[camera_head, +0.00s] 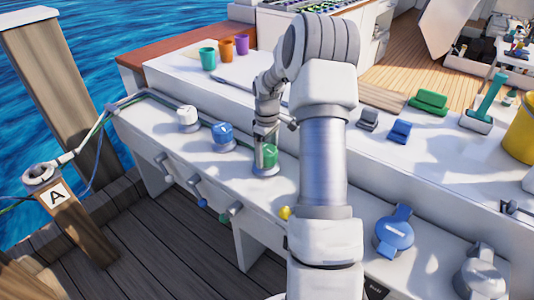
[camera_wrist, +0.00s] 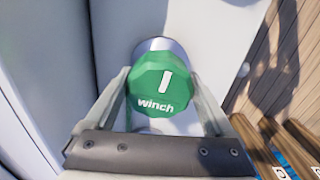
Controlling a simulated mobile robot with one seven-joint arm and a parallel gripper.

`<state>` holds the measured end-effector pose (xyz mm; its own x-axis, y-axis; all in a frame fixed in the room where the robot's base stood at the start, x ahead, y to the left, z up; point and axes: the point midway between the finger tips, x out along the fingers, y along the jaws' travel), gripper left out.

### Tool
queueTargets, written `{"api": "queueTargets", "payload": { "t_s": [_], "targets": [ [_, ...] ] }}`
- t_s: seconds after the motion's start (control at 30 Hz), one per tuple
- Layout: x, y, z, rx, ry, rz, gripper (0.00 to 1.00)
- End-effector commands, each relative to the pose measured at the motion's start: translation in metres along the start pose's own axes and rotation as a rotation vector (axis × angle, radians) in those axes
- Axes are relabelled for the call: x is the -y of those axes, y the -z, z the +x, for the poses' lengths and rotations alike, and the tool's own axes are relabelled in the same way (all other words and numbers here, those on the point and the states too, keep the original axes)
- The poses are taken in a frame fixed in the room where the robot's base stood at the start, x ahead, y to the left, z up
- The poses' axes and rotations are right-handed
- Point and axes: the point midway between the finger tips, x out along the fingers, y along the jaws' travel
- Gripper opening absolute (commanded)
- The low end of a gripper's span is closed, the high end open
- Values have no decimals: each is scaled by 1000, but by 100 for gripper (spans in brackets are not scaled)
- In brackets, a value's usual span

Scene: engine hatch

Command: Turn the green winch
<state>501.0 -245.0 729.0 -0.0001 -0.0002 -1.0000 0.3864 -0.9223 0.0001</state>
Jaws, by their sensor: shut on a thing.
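The green winch (camera_head: 268,157) stands on the white bench in the head view, third in a row after a white one and a blue one. My gripper (camera_head: 266,143) is over it, pointing down. In the wrist view the green winch (camera_wrist: 161,88) shows its faceted top with the word "winch" and a white mark that leans slightly right of upright. My gripper (camera_wrist: 161,90) has one finger on each side of the knob and is shut on it. The silver base shows behind the knob; the finger contact is partly hidden.
The blue winch (camera_head: 223,135) and white winch (camera_head: 187,118) stand to the left. Several levers, one of them a blue-tipped handle (camera_head: 195,181), stick out of the bench front. A large blue knob (camera_head: 394,234) is at the right. Cups (camera_head: 208,58) stand behind.

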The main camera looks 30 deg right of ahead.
Motion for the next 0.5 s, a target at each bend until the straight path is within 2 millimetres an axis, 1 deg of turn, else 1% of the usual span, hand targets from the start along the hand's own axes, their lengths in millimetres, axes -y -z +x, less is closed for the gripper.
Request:
{"api": "queueTargets", "payload": {
  "t_s": [0.03,0.07,0.27,0.5],
  "targets": [
    [0,0,0,0,0,0,37],
    [0,0,0,0,0,0,33],
    [0,0,-1,0,0,14,33],
    [1,0,-3,1,0,114,33]
  ]
}}
